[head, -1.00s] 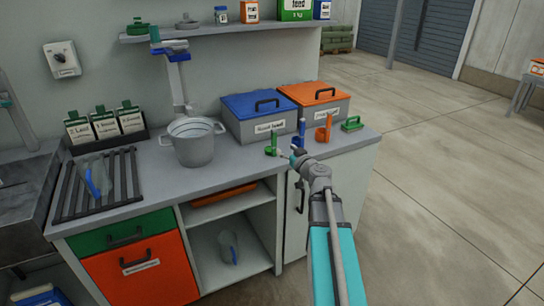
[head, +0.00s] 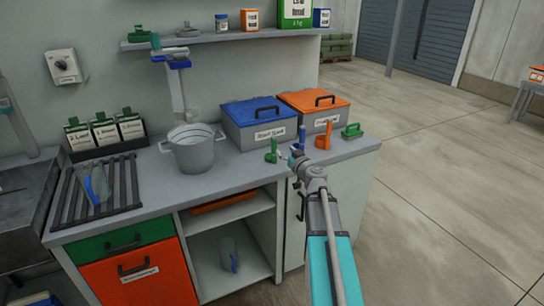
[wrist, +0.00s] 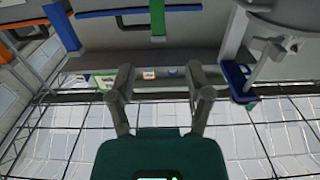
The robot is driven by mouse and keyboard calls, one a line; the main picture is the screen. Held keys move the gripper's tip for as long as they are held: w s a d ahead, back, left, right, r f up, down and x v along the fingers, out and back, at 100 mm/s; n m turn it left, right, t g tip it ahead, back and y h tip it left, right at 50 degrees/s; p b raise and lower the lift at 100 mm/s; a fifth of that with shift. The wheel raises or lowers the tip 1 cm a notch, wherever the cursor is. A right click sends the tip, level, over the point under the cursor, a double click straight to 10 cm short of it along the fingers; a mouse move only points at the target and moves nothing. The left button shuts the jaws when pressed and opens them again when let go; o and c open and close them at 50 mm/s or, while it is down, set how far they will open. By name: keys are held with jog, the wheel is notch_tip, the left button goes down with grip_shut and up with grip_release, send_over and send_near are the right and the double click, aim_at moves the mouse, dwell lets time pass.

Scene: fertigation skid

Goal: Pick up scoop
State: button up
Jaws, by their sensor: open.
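Several small handled tools stand near the right end of the counter, and I cannot tell for sure which is the scoop: a green one (head: 271,153), a blue one (head: 302,139) and an orange one (head: 324,137). A green handled piece (head: 352,131) lies further right. My gripper (head: 293,161) is at the counter's front edge, close to the green and blue ones; its fingers are hard to make out there. In the wrist view my gripper (wrist: 161,76) has its fingers spread with nothing between them. A green upright strip (wrist: 157,20) shows beyond the fingers.
A blue-lidded bin (head: 246,136) and an orange-lidded bin (head: 330,118) stand behind the tools. A grey pot (head: 193,155) stands to their left. A wall shelf (head: 215,38) with boxes hangs above. Open floor (head: 450,190) lies to the right.

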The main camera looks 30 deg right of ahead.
aim_at(275, 142)
jog(key=shift+w, duration=2.45)
jog(key=shift+w, duration=0.1)
jog(key=shift+w+d+f, duration=0.1)
jog(key=shift+w+f, duration=0.05)
jog(key=shift+w, duration=1.15)
jog(key=shift+w+f, duration=0.1)
jog(key=shift+w, duration=1.15)
jog(key=shift+c, duration=0.3)
grip_shut()
